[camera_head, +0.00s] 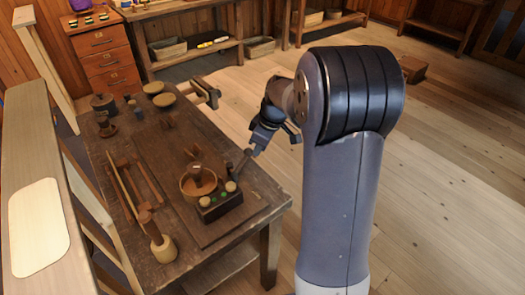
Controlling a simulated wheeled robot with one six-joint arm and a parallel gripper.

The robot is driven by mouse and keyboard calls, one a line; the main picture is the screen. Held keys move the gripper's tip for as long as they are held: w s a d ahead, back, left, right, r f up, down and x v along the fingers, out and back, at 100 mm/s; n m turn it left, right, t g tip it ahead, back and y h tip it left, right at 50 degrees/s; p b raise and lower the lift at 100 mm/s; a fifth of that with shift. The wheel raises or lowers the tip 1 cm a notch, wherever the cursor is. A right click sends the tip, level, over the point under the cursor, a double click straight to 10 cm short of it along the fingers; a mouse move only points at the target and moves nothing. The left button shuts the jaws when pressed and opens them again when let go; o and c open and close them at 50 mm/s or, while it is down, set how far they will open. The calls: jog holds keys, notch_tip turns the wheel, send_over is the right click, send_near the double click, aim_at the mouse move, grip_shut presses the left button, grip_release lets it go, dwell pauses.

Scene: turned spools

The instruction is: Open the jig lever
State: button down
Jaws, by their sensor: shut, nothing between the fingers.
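The jig (221,206) is a small dark block near the table's right front edge, with green dots and pale round knobs on top. One pale knob (231,187) stands at its back right corner. Which part is the lever, and how it is set, is too small to tell.
A round wooden bowl (187,188) with a brown piece in it stands against the jig's left. Long wooden tools (127,191) and a mallet (163,248) lie to the left. Pale dishes (164,99) and a dark pot (103,103) are at the back.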

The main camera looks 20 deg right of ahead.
jog(key=shift+w+a, duration=0.2)
jog(key=shift+w, duration=0.15)
dwell(0.4)
jog(key=shift+r, duration=0.1)
